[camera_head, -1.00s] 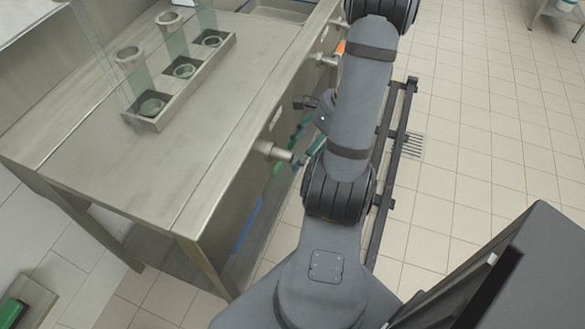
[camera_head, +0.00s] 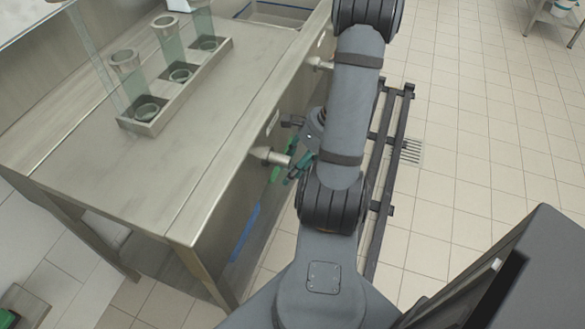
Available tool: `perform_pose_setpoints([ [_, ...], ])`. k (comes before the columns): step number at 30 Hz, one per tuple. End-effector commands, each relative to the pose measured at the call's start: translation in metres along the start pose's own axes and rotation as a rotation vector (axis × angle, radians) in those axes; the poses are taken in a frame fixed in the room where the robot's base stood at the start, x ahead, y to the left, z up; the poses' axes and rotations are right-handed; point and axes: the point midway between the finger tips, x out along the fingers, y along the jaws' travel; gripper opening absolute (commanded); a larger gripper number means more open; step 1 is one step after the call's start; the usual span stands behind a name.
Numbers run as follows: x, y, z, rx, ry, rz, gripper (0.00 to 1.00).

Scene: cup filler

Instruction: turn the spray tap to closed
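Metal tap knobs stick out from the front panel of the steel counter. The nearer knob (camera_head: 270,156) is in the middle of the head view, and a farther one (camera_head: 319,64) is higher up. I cannot tell from this view which is the spray tap or how it is turned. My arm reaches down along the counter front. My gripper (camera_head: 298,158) is beside the nearer knob, mostly hidden behind my arm. Its fingers are too small and covered to show whether they are open or shut, or whether they touch the knob.
The steel counter (camera_head: 110,165) holds a metal tray (camera_head: 215,62) with several glass tubes in round holders. Green and blue items (camera_head: 248,232) show under the counter front. A dark rail (camera_head: 385,165) runs along the tiled floor right of my arm. Floor on the right is open.

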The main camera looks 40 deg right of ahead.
Motion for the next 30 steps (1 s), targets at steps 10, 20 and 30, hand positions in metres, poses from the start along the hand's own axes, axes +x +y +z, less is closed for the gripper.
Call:
perform_pose_setpoints([
  [10,-0.0001,-0.0001,0.0000,0.000,0.000,0.000,0.11],
  [20,-0.0001,-0.0001,0.0001,-0.001,0.000,0.000,0.00],
  [30,-0.0012,-0.0032,-0.0052,-0.007,0.012,-0.006,0.00],
])
